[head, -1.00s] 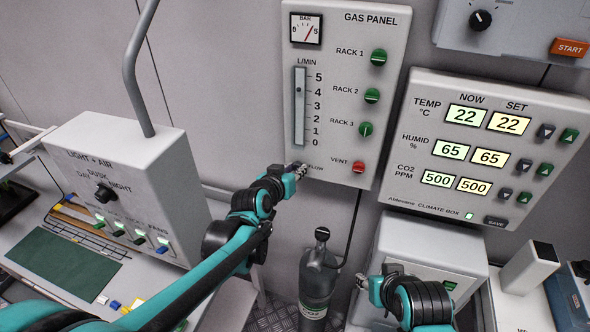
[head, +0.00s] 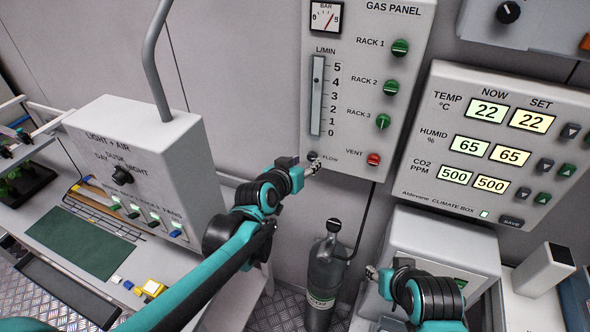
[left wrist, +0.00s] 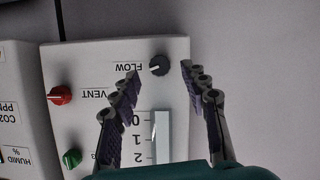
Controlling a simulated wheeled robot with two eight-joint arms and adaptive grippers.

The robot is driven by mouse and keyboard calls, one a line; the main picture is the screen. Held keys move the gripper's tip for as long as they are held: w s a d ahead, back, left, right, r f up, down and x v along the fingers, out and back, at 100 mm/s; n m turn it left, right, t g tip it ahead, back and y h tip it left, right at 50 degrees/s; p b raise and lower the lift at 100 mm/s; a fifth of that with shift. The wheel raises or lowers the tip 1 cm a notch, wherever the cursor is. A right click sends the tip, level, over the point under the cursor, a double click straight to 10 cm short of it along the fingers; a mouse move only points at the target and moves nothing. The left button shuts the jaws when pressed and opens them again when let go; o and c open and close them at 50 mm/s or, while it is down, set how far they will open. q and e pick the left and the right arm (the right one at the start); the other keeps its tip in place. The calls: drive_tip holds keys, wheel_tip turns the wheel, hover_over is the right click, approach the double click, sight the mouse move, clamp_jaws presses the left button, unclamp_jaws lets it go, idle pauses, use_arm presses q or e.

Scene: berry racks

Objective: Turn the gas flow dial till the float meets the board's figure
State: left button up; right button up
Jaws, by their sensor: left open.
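The flow dial (head: 313,156), a small dark knob, is at the lower left of the gas panel (head: 345,165). In the left wrist view the dial (left wrist: 159,65) shows between the open fingertips of my left gripper (left wrist: 160,72), and I see no clear contact. In the head view my left gripper (head: 314,168) is just below the dial and partly overlaps it. The flow tube (head: 316,110) has a scale from 0 to 5; a small dark float seems to stand near 4. No board with a figure is recognisable. My right gripper (head: 372,273) is near the lower box; its jaws are unclear.
The green rack knobs (head: 400,48) and the red vent knob (head: 373,159) are right of the tube. The climate box (head: 450,130) is further right. A gas cylinder (head: 323,275) stands below. The light and air box (head: 150,150) is at left.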

use_arm(q)
drive_tip(key=v, duration=0.8)
drive_tip(key=shift+s, duration=0.35)
drive_tip(key=shift+a+r, duration=0.15)
drive_tip(key=s+a+f+n+g+y+b, duration=0.1)
drive_tip(key=s+a+f+g+y, duration=0.1)
drive_tip(key=s+a+f, duration=0.4)
drive_tip(key=s+a+f+n+g+y+b, duration=0.1)
drive_tip(key=s+a+f+g+y+b, duration=0.1)
drive_tip(key=s+a+f, duration=0.5)
drive_tip(key=s+f+g+y, duration=0.1)
drive_tip(key=s+f, duration=0.1)
drive_tip(key=s, duration=0.3)
drive_tip(key=shift+a+f+g, duration=0.2)
drive_tip(key=shift+f+g, duration=0.1)
drive_tip(key=shift+f, duration=0.1)
